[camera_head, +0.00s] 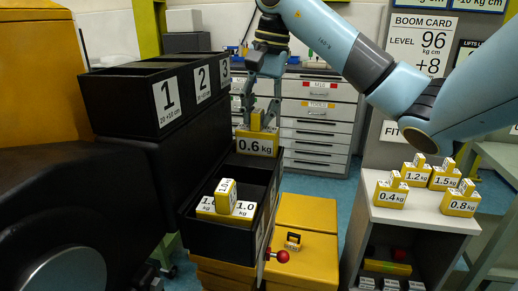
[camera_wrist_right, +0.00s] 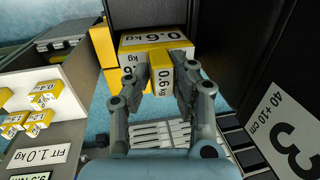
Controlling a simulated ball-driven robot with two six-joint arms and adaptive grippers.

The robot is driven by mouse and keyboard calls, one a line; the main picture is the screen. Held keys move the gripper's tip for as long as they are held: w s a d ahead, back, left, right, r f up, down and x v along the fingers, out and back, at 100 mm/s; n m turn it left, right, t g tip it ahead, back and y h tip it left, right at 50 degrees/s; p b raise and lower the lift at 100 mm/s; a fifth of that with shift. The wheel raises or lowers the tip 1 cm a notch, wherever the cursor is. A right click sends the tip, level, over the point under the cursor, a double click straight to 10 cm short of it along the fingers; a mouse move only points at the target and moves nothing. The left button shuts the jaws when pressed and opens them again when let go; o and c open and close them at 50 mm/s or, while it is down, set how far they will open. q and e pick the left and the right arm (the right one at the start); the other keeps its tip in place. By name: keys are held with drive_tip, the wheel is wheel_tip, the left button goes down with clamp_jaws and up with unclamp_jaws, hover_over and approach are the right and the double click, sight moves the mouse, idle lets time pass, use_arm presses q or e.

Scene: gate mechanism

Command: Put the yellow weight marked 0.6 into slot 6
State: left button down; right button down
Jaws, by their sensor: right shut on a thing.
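The yellow weight marked 0.6 kg (camera_head: 257,147) hangs upright from my right gripper (camera_head: 258,112). In the wrist view, my right gripper (camera_wrist_right: 160,82) is shut on the handle block of the 0.6 weight (camera_wrist_right: 155,44). The weight is at the far end of the lower black slot row (camera_head: 268,163); I cannot tell whether its base is above the rim or inside it. No number 6 label is readable. Upper black boxes (camera_head: 122,97) carry the numbers 1, 2 and 3. My left gripper is not in view.
Yellow weights marked 1.0 (camera_head: 240,210) sit in the nearer part of the lower row. Several other weights, such as the 0.4 (camera_head: 390,195), stand on a grey cabinet (camera_head: 415,214) at right. A red knob (camera_head: 283,256) sticks out near yellow blocks (camera_head: 305,212).

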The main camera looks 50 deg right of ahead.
sight(259, 132)
drive_tip(key=shift+f+p, duration=0.3)
drive_tip(key=shift+f, duration=0.1)
wheel_tip(259, 132, down, 3)
drive_tip(key=shift+p, duration=0.5)
drive_tip(key=shift+f, duration=0.25)
drive_tip(key=shift+f, duration=0.1)
drive_tip(key=shift+f, duration=0.1)
drive_tip(key=c, duration=1.1)
unclamp_jaws()
drive_tip(key=shift+c, duration=0.2)
